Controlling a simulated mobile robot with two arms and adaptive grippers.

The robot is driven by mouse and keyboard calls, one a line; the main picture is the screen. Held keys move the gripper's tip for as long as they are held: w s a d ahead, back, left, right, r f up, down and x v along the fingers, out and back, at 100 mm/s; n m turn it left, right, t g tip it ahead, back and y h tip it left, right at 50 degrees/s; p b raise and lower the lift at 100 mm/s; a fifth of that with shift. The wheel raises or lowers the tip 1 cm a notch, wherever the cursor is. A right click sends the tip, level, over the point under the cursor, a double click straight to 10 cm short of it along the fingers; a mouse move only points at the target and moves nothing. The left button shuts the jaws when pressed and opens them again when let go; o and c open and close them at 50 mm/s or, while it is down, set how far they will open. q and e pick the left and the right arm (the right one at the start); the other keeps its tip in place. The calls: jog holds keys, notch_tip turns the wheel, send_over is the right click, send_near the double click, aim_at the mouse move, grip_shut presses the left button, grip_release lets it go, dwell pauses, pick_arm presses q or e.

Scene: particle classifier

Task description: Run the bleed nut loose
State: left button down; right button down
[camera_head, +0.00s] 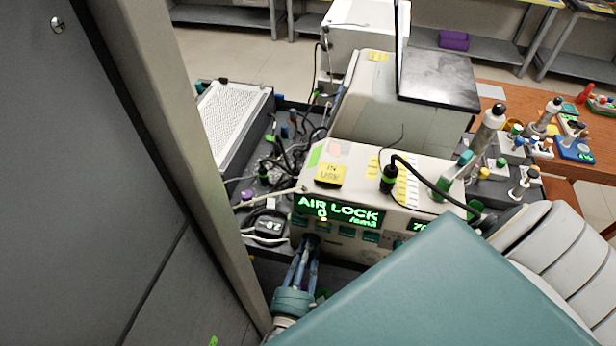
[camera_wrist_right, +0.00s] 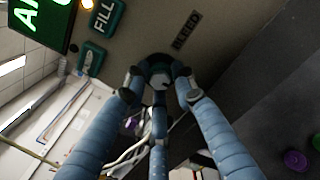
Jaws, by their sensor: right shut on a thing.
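The particle classifier (camera_head: 352,170) is a beige box whose green display reads "AIR LOCK" over a 0. My right gripper (camera_head: 309,244) reaches up to the lower left of its front panel, with blue segmented fingers. In the right wrist view the gripper (camera_wrist_right: 158,80) is shut on the bleed nut (camera_wrist_right: 159,75), a dark round knob on the panel beside the "BLEED" label (camera_wrist_right: 187,30). The fingertips surround the nut and hide its rim. In the head view the nut is hidden behind the fingers. My left gripper is not in view.
A "FILL" button (camera_wrist_right: 103,17) with a lit orange lamp sits near the nut. A black cable (camera_head: 430,180) arches over the classifier's top. Cables and a dark tray (camera_head: 262,140) lie left of it. A grey upright post (camera_head: 165,130) stands close by at left.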

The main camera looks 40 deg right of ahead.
jog(key=n, duration=0.4)
jog(key=shift+d+r, duration=0.1)
jog(key=n, duration=2.6)
jog(key=shift+w+r, duration=0.1)
jog(key=shift+w, duration=0.05)
jog(key=shift+n, duration=0.3)
jog(key=c, duration=1.6)
grip_release()
jog(key=shift+c, duration=0.2)
jog(key=shift+o, duration=1.2)
jog(key=shift+w+f, duration=0.1)
jog(key=shift+f, duration=0.15)
